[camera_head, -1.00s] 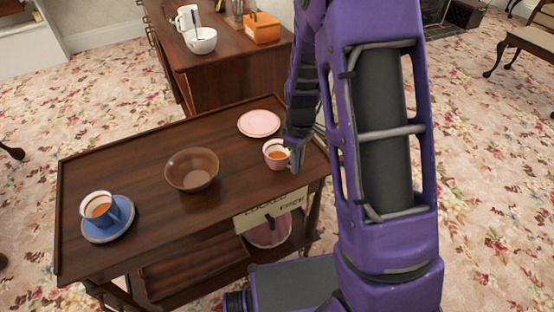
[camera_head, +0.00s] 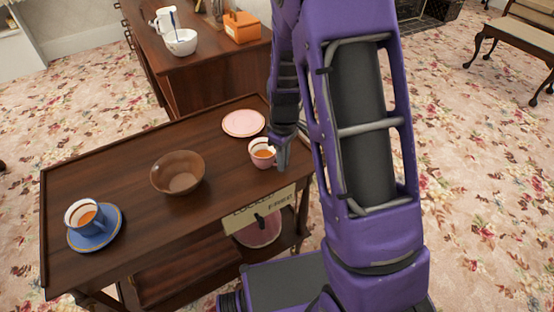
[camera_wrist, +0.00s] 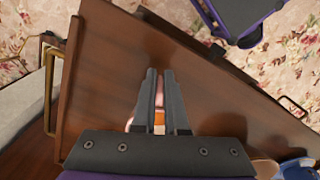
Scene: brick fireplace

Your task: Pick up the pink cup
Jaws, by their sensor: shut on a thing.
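The pink cup (camera_head: 261,154), with orange-brown liquid inside, is at the right end of the wooden trolley top. My gripper (camera_head: 283,160) reaches down to the cup's right side. In the wrist view, the fingers of my gripper (camera_wrist: 160,75) are close together on a thin pink part of the cup (camera_wrist: 159,90), with the orange liquid just below it in the picture. The fingers hide much of the cup in the wrist view. I cannot tell whether the cup is lifted off the trolley top.
A pink plate (camera_head: 243,123) lies behind the cup. A brown bowl (camera_head: 177,173) and a blue cup (camera_head: 82,215) on a blue saucer (camera_head: 112,233) stand farther left on the trolley (camera_head: 130,150). A wooden cabinet (camera_head: 222,75) stands behind. A sign (camera_head: 262,210) hangs at the front edge.

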